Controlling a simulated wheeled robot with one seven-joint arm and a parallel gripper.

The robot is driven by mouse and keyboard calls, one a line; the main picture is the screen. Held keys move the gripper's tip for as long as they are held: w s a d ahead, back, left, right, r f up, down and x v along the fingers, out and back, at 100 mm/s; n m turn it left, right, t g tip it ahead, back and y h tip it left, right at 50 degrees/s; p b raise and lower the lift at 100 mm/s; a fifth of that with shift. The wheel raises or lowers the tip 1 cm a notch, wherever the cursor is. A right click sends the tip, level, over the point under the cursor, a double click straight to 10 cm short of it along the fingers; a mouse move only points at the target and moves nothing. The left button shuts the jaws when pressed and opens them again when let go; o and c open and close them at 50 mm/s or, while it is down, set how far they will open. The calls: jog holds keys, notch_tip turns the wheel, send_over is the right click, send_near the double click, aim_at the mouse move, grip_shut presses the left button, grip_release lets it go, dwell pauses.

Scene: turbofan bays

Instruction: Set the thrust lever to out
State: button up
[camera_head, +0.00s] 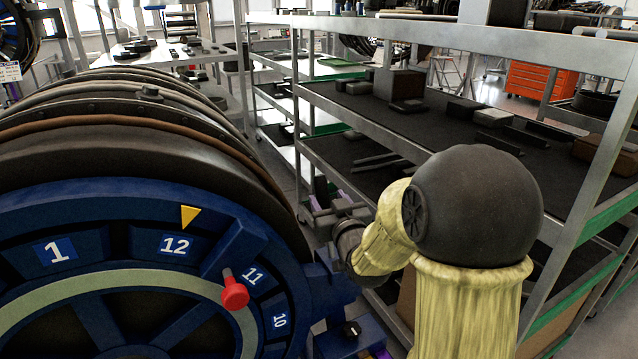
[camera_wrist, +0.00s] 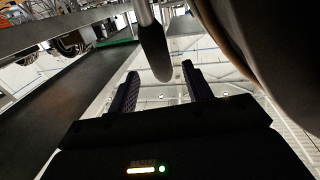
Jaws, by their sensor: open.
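A dark handle with a rounded end on a light metal rod (camera_wrist: 153,50) hangs between and beyond the fingertips in the wrist view. I cannot tell for certain that it is the thrust lever, and no mark reading "out" is legible. My gripper (camera_wrist: 160,80) is open, its two dark fingers apart on either side of the handle's tip, with nothing clamped. In the head view my gripper (camera_head: 338,212) is small and partly hidden, beyond the right side of the blue ring. A red-knobbed pin (camera_head: 235,292) sits on the ring's face near number 11.
The blue numbered ring (camera_head: 60,205) of the large engine casing (camera_head: 130,150) fills the left, with a yellow pointer (camera_head: 190,215) above 12. A blue bracket with a black knob (camera_head: 352,328) sits low at its right. Metal shelving (camera_head: 420,130) with dark parts stands behind my arm.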

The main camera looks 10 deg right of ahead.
aim_at(323, 192)
jog(key=w, duration=0.4)
jog(key=w+p, duration=0.1)
jog(key=w, duration=0.2)
jog(key=shift+a, duration=0.4)
grip_shut()
